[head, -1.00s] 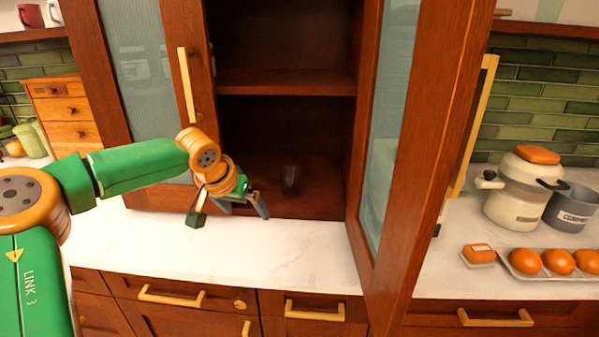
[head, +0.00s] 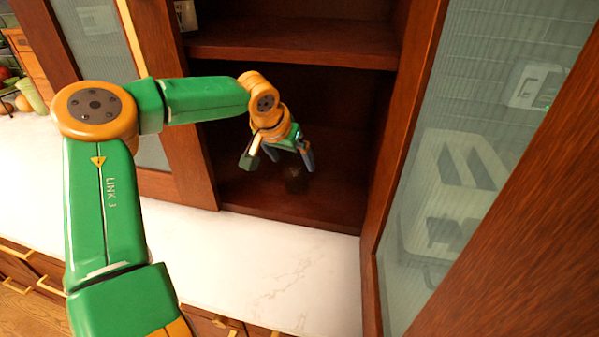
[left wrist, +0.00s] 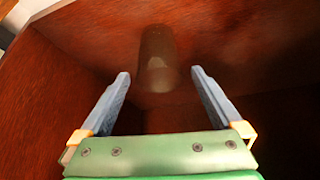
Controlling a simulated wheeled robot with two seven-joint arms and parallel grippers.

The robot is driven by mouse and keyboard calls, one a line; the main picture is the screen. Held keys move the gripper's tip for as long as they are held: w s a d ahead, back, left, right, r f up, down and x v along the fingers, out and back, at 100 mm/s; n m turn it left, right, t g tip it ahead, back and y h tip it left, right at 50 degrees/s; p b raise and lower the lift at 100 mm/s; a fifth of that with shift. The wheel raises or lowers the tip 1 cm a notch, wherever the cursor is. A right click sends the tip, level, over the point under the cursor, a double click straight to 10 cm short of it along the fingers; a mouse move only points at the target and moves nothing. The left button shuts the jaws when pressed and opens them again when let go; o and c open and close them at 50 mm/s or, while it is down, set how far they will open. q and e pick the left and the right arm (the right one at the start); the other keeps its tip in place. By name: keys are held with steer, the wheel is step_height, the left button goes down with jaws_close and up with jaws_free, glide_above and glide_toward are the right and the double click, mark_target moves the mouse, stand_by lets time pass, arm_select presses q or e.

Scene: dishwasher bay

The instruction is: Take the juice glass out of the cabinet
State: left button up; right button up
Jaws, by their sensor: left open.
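The juice glass (left wrist: 157,50) is a dim, clear, see-through tumbler standing on the dark wooden cabinet floor. In the left wrist view it is ahead of my left gripper (left wrist: 160,76), roughly centred between the open fingers, its near end close to the fingertip line. In the head view the glass (head: 294,183) is faint and partly hidden below my left gripper (head: 294,158), which is inside the open cabinet (head: 300,38). The gripper is open and I see no grip on the glass. My right gripper is in neither view.
A cabinet shelf (head: 290,48) runs above the gripper. The glass-paned right door (head: 455,150) stands open close on the right; the left door (head: 105,40) is open behind my arm. The white marble counter (head: 285,270) in front is clear.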

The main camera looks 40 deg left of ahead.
mark_target(297, 166)
arm_select(q)
steer(key=x, duration=0.4)
steer(key=shift+w+f+p, duration=0.15)
steer(key=shift+f+p, duration=0.05)
steer(key=shift+p, duration=0.15)
steer(key=shift+w+a+f, duration=0.1)
steer(key=shift+w+f, duration=0.15)
steer(key=shift+s+r, duration=0.15)
steer(key=shift+s, duration=0.05)
steer(key=c, duration=1.4)
steer(key=shift+w, duration=0.1)
